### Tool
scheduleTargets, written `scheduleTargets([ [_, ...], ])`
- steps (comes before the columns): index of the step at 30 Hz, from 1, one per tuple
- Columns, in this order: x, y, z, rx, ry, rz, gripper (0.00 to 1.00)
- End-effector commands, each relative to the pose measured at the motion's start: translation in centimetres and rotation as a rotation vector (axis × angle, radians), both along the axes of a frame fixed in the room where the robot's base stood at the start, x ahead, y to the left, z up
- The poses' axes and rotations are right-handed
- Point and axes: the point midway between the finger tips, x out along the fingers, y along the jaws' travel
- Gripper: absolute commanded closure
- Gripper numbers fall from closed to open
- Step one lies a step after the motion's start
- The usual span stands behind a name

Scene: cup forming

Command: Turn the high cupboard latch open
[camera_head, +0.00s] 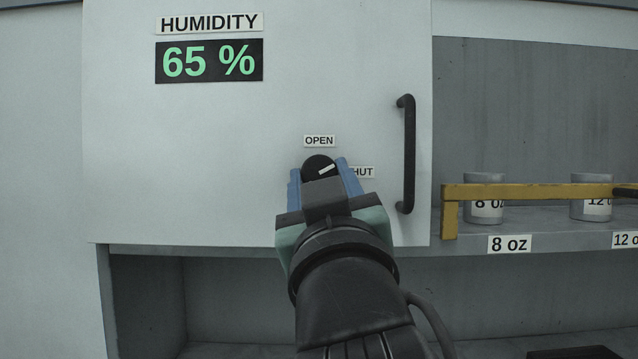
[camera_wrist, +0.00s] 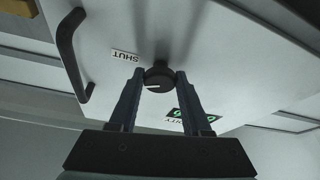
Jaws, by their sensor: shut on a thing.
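The latch is a round black knob (camera_head: 313,163) with a white mark, on the white cupboard door (camera_head: 200,150). The OPEN label (camera_head: 319,140) is above the knob. The SHUT label (camera_head: 363,172), partly hidden by a finger, is at its right. The mark points right and slightly up, closer to the SHUT side than to OPEN. My gripper (camera_head: 319,169) has its two blue fingers on either side of the knob and is shut on it. The wrist view also shows the knob (camera_wrist: 158,73) between the fingertips.
A black vertical handle (camera_head: 409,155) stands out from the door right of the knob. Further right, a yellow rail (camera_head: 530,191) runs before a shelf with grey cups (camera_head: 487,210). A humidity display (camera_head: 209,61) reads 65 %. An open recess (camera_head: 220,300) lies below the door.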

Motion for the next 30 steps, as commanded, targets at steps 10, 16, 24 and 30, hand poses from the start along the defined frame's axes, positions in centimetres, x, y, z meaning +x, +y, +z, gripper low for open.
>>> scheduleTargets([
  [10, -0.01, -0.34, 0.05, -0.332, 0.0, -0.003, 1.0],
  [16, 0.0, -0.42, 0.17, -0.523, 0.0, -0.003, 1.0],
  [24, 0.03, -0.48, 0.32, -0.768, 0.003, -0.001, 1.0],
  [30, 0.03, -0.49, 0.43, -0.916, 0.002, 0.0, 1.0],
])
